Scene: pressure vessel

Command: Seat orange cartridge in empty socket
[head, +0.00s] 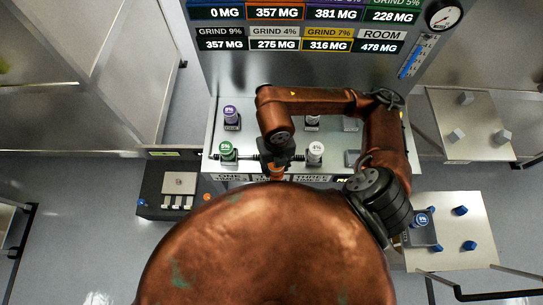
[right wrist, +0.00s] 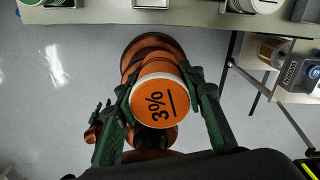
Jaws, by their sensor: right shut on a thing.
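My right gripper (right wrist: 160,82) is shut on the orange cartridge (right wrist: 160,103), its two green fingers on either side. In the wrist view the cartridge is apart from the shelf edge. A socket (right wrist: 151,3) is cut off at that view's top. My left gripper is out of view.
A purple cartridge (head: 230,113) stands in the back row, left. Two grey holders at the right of the shelf are partly hidden by my arm. A dark box (head: 160,200) is at left. A side table (head: 455,205) with blue knobs is at right.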

